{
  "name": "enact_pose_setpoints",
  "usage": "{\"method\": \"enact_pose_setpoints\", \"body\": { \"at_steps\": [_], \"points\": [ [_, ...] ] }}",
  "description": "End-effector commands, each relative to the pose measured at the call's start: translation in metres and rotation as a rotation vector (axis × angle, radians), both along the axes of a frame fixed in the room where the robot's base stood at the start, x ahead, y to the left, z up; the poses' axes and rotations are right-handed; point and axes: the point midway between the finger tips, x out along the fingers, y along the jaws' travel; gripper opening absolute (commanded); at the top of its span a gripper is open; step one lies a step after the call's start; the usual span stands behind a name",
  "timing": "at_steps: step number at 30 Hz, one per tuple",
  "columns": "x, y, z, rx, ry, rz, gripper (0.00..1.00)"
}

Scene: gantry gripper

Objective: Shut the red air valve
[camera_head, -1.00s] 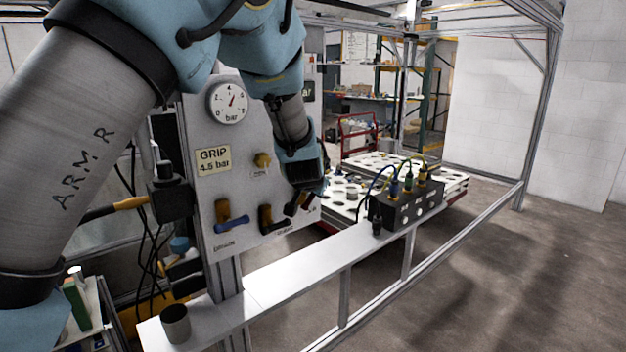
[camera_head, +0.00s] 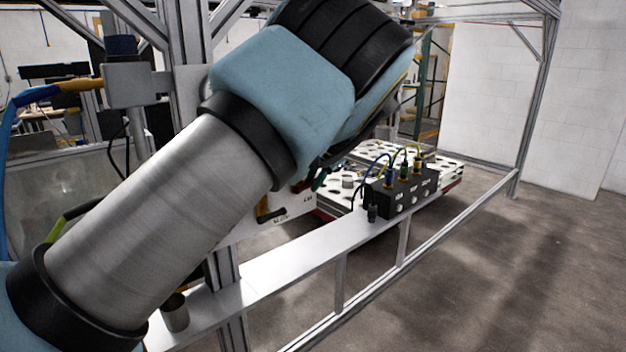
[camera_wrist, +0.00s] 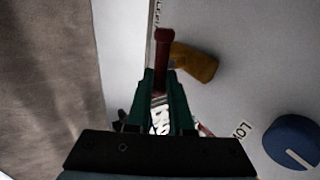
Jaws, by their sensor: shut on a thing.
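In the wrist view, my gripper (camera_wrist: 160,82) has its green fingers closed about a red lever (camera_wrist: 163,48), the red air valve's handle. The lever runs up the picture from between the fingertips. A brass-yellow valve part (camera_wrist: 195,62) sits just right of the lever. The lever's lower part is hidden between the fingers. In the head view, my arm covers most of the panel (camera_head: 243,229), and the red valve cannot be made out there.
In the wrist view, a blue round knob (camera_wrist: 291,141) with a white line is on the grey panel, right of my fingers. In the head view, a black box (camera_head: 400,196) with cables stands on the pale rail (camera_head: 270,276). A grey cup (camera_head: 175,314) stands near its left end.

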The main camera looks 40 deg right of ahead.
Motion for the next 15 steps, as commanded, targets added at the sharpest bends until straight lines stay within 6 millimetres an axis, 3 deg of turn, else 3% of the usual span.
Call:
{"method": "enact_pose_setpoints", "body": {
  "at_steps": [15],
  "points": [
    [-0.0002,-0.0038,-0.0006,0.087,-0.007,-0.005,0.00]
  ]
}}
